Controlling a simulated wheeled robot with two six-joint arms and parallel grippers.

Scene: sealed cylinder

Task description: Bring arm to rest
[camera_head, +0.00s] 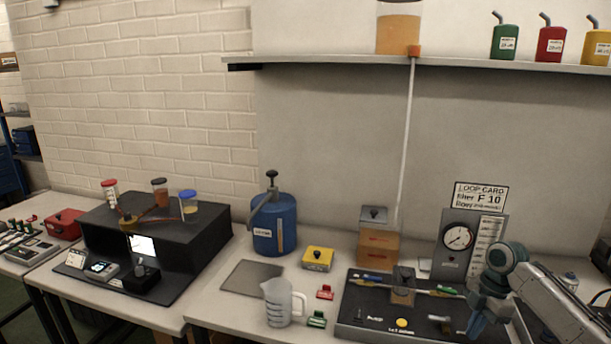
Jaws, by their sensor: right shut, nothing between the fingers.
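My right gripper (474,322) is at the lower right, its arm (550,300) coming in from the right edge. It points down over the right part of a dark tray (352,318), and its fingers are shut with nothing seen between them. I cannot tell whether the fingertips touch the tray. The arm hides the tray's right part and some of the bench behind it. My left gripper is not in view.
A gauge panel (458,238) stands just behind the arm. A clear jug (279,303), a blue canister (274,226) and an orange box (378,248) stand left of it. A shelf (460,62) runs above.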

